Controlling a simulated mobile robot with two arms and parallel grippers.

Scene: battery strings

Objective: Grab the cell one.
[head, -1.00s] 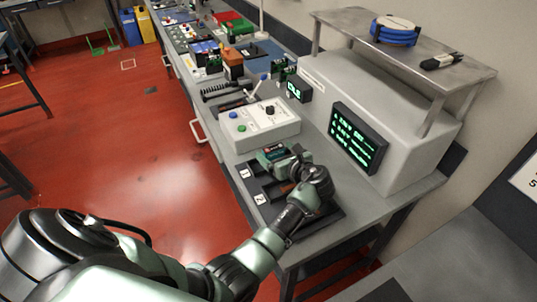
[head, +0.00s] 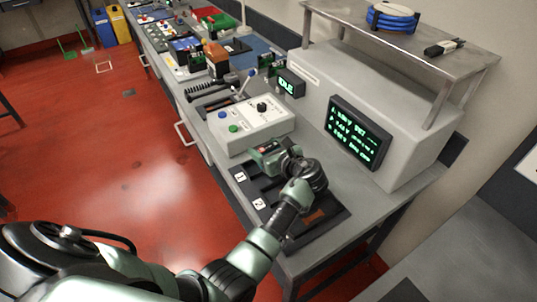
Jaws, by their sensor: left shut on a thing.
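A green cell (head: 264,150) with a small reddish mark is at the back end of the black tray (head: 328,229), on the side of label 1. My left gripper (head: 281,155) is shut on this cell, with its wrist above the tray. The fingers and wrist hide part of the cell, so I cannot tell whether it still touches the tray. Label 1 (head: 240,177) and label 2 (head: 260,203) are on the tray's left edge. A copper-coloured patch (head: 314,216) shows in the tray to the right of my arm. My right gripper is not in view.
A grey control box (head: 250,124) with buttons stands just behind the tray. A large grey machine with a lit screen (head: 359,132) stands to the right, under a shelf (head: 440,75). More devices crowd the bench farther back. The red floor on the left is open.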

